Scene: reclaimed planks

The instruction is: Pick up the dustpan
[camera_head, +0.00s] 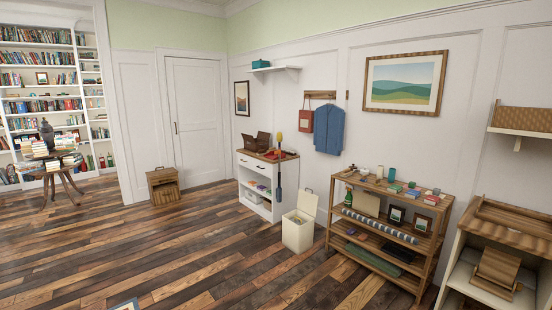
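I cannot make out a dustpan for certain in the head view. A long upright thing with an orange top and a dark blue lower end (279,165) shows at the right front corner of the white cabinet (254,185). It is too small to tell what it is or what holds it. Neither of my grippers is in view.
A cream bin (298,232) with its lid up stands on the plank floor (150,250). A wooden shelf unit (432,240) with small goods lines the right wall. A wooden crate (162,185) sits near the door (196,120). The middle and left floor is mostly clear.

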